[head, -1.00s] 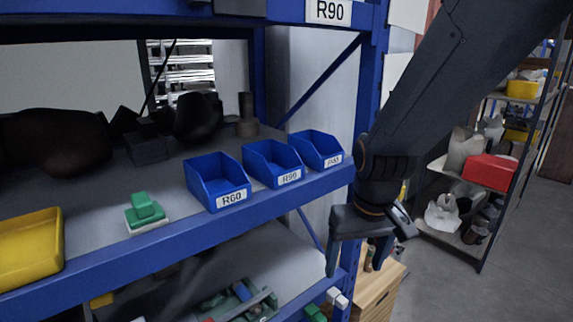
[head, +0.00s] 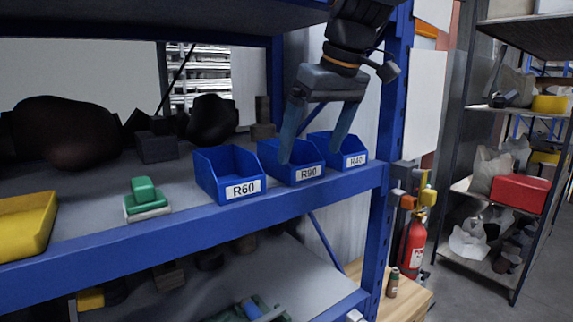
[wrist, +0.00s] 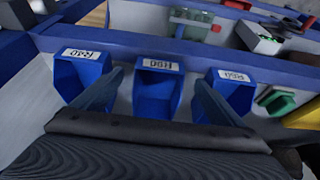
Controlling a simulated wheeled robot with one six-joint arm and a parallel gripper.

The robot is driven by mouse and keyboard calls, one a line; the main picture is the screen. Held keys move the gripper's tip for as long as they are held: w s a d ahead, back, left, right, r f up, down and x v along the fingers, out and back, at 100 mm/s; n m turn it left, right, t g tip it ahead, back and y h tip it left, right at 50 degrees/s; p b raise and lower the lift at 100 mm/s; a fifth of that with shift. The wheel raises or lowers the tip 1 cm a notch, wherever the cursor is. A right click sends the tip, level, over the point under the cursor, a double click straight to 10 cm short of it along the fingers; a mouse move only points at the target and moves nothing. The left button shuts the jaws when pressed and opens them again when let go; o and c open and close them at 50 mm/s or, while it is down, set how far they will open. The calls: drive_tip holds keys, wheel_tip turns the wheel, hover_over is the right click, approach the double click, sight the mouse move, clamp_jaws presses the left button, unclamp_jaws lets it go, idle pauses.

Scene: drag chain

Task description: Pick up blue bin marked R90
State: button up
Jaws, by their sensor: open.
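The blue bin marked R90 (head: 291,162) stands on the blue shelf between two like bins. The bin marked R60 (head: 228,174) is to its left and the bin marked R40 (head: 338,150) to its right. My gripper (head: 311,158) is open and empty, reaching down over the R90 bin, with its fingers in front of parts of the bins. In the wrist view the R90 bin (wrist: 157,88) shows between my two fingers, its label upside down. I cannot tell whether a finger touches any bin.
A green block (head: 145,193) and a yellow bin (head: 25,225) sit further left on the shelf. Dark objects (head: 60,130) lie behind. A blue upright post (head: 390,130) stands right of the bins, and an upper shelf (head: 160,18) hangs above them.

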sight(292, 158)
drive_tip(key=w+a, duration=0.2)
drive_tip(key=w, duration=0.1)
drive_tip(key=shift+w+a+p, duration=0.2)
drive_tip(key=shift+w+p, duration=0.1)
drive_tip(key=shift+p, duration=0.05)
drive_tip(key=shift+p+x, duration=0.3)
drive_tip(key=shift+x, duration=2.4)
drive_tip(key=shift+w+a+r, duration=0.15)
drive_tip(key=shift+w, duration=0.05)
drive_tip(key=c, duration=1.2)
drive_tip(key=shift+o, duration=0.2)
